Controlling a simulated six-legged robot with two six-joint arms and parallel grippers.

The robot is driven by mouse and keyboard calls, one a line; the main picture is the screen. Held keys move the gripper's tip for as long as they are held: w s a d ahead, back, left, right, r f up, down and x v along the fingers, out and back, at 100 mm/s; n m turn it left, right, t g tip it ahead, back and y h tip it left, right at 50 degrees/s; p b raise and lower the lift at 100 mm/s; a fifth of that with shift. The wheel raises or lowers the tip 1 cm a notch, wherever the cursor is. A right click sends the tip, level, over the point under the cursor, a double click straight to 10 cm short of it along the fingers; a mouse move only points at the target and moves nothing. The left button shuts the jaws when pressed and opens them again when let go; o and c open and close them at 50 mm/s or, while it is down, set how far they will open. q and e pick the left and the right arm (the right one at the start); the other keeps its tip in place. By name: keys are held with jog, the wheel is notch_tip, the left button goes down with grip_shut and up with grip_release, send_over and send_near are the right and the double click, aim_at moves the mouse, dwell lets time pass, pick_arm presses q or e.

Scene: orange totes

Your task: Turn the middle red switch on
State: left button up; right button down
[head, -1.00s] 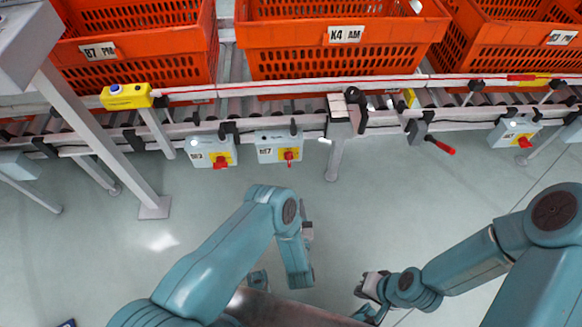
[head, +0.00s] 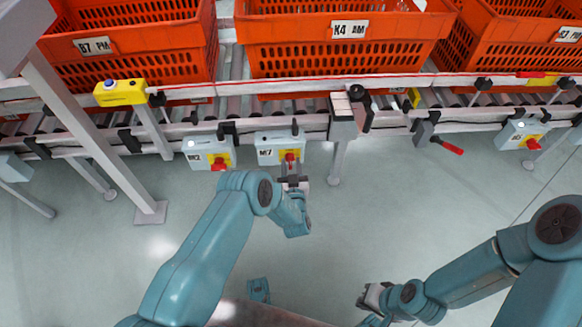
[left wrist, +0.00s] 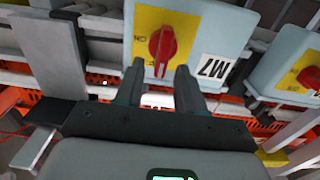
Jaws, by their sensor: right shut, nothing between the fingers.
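The middle red switch (head: 290,157) is a red knob on a yellow plate on the grey box marked M7. In the left wrist view the knob (left wrist: 162,50) stands lengthwise up and down in the picture, with "ON" lettering to its left. My left gripper (head: 292,181) is at the front of this box. My right gripper (head: 370,298) is shut and empty, low and away from the boxes.
Similar boxes with red switches hang to the left (head: 219,163) and far right (head: 533,143). A red-handled lever (head: 452,148) and a yellow button box (head: 120,93) are on the conveyor frame. Orange totes (head: 340,55) stand above. The floor is clear.

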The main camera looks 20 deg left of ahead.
pick_arm(q)
grip_shut()
